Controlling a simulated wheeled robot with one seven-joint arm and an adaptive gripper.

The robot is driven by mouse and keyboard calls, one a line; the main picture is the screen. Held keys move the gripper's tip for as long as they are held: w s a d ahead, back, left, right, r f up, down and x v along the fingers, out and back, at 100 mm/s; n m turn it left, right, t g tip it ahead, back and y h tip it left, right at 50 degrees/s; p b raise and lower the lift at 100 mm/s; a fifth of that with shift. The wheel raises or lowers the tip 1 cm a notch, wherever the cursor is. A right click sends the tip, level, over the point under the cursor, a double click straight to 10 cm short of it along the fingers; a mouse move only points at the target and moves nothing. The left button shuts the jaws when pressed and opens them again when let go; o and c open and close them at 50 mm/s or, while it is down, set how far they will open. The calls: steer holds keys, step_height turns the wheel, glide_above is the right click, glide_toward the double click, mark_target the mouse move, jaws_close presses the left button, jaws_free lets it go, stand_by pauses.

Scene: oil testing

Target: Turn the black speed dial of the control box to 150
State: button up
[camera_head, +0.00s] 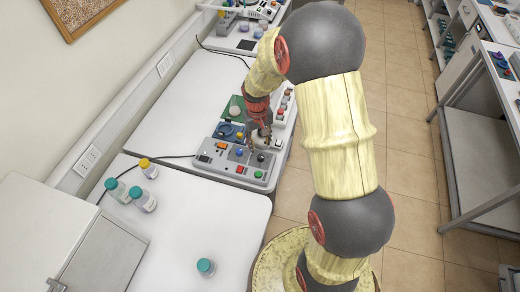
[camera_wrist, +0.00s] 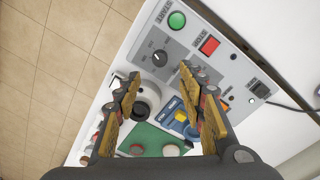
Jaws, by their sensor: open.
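The control box (camera_head: 228,174) is grey and stands at the near right end of the white table in the head view. In the wrist view its panel (camera_wrist: 222,72) shows a black speed dial (camera_wrist: 159,58) with a white pointer mark and a printed scale around it. The scale numbers are too small to read. My gripper (camera_wrist: 160,74) is open and empty, its two fingers pointing towards the panel, with the dial just beyond and between the fingertips. No contact with the dial shows. In the head view my gripper (camera_head: 261,142) is over the box's right part.
On the panel are a green START button (camera_wrist: 177,20), a red STOP button (camera_wrist: 209,46) and a black switch (camera_wrist: 259,89). A green plate (camera_wrist: 155,141) and other equipment lie beside the box. Bottles (camera_head: 143,199) stand on the nearer table.

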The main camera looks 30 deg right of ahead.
steer(key=shift+r, duration=1.6)
steer(key=s+a+r+t+b, duration=0.2)
steer(key=s+a+r+b, duration=0.1)
steer(key=s+b, duration=0.2)
steer(key=s+a+r+n+t+b, duration=0.1)
steer(key=s+a+r+b, duration=0.2)
steer(key=s, duration=0.6)
steer(key=s+a+r+t+b, duration=0.2)
steer(key=s+a+r+b, duration=0.1)
steer(key=s+r+b, duration=0.2)
steer(key=s+b, duration=0.1)
steer(key=s, duration=0.1)
steer(key=shift+s+a+n+t+b, duration=0.3)
steer(key=shift+s+a+n+b, duration=0.05)
steer(key=shift+a+n+b, duration=0.05)
